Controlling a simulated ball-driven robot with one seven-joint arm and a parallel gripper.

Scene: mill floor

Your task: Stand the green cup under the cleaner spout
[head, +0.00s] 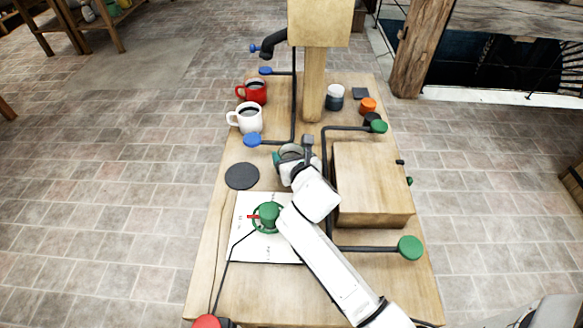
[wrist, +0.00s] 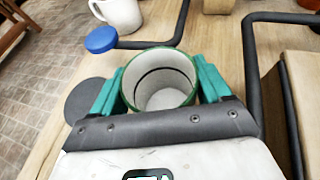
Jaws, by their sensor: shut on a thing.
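The green cup (wrist: 160,80) shows in the wrist view with a green rim and pale, empty-looking inside, its mouth facing up. My gripper (wrist: 163,84) is shut on it, one teal finger on each side. In the head view the cup (head: 291,151) is partly hidden by my gripper (head: 290,157), near the middle of the table. I cannot tell whether it touches the table. A black spout (head: 272,43) with a blue handle sticks out left from the wooden post at the back, apart from the cup. I cannot tell whether this is the cleaner spout.
A white mug (head: 245,118) and a red mug (head: 254,92) stand left of a black pipe (head: 294,105). A dark disc (head: 242,176) lies left of my gripper. A wooden box (head: 372,185) and green-knobbed pipe (head: 325,150) stand right. A white sheet (head: 250,245) lies in front.

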